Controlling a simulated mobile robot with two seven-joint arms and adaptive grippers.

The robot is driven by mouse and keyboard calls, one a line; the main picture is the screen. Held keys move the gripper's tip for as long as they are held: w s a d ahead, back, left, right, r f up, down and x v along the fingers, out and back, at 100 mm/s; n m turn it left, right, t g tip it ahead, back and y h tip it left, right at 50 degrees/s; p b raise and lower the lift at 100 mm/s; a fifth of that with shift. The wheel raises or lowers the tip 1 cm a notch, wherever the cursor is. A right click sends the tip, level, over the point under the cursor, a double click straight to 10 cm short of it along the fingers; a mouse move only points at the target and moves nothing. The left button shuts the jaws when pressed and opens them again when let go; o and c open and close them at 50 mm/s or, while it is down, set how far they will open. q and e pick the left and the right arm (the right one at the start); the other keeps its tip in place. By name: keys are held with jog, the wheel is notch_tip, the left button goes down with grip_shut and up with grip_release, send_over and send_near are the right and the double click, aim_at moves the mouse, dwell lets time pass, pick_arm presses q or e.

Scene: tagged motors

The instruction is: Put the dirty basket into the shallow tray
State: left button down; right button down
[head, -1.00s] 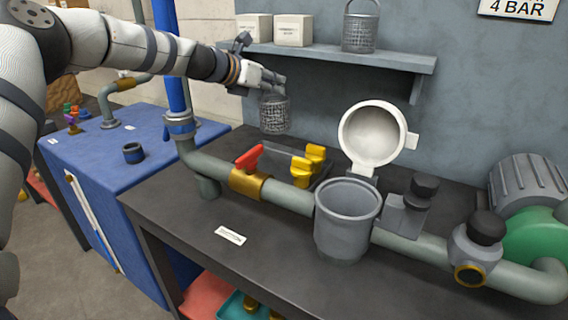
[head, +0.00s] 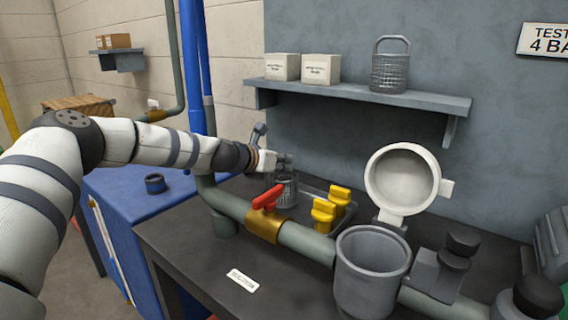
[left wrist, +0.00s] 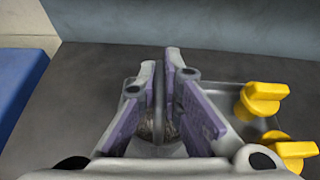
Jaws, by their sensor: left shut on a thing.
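My left gripper (head: 284,163) is shut on the dirty basket (head: 286,186), a grey mesh cylinder with brownish dirt, and holds it at the left end of the shallow tray. In the left wrist view, the left gripper (left wrist: 168,72) closes on a thin grey upright piece, and the basket's mesh (left wrist: 158,128) shows below between the fingers. The shallow tray (head: 316,190) is dark grey and lies behind the pipe; its rim also shows in the left wrist view (left wrist: 225,84). I cannot tell whether the basket touches the tray. My right gripper is not in view.
Yellow valve caps (head: 324,213) occupy the tray's right part. A red-handled valve (head: 268,198) sits on the pipe in front. An open grey strainer pot (head: 372,262) with a raised white lid (head: 402,180) stands at right. Another mesh basket (head: 390,72) stands on the shelf (head: 360,95).

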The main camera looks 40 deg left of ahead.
pick_arm(q)
jog(key=c, duration=1.8)
grip_release()
jog(key=shift+o, duration=0.2)
jog(key=shift+r, duration=0.1)
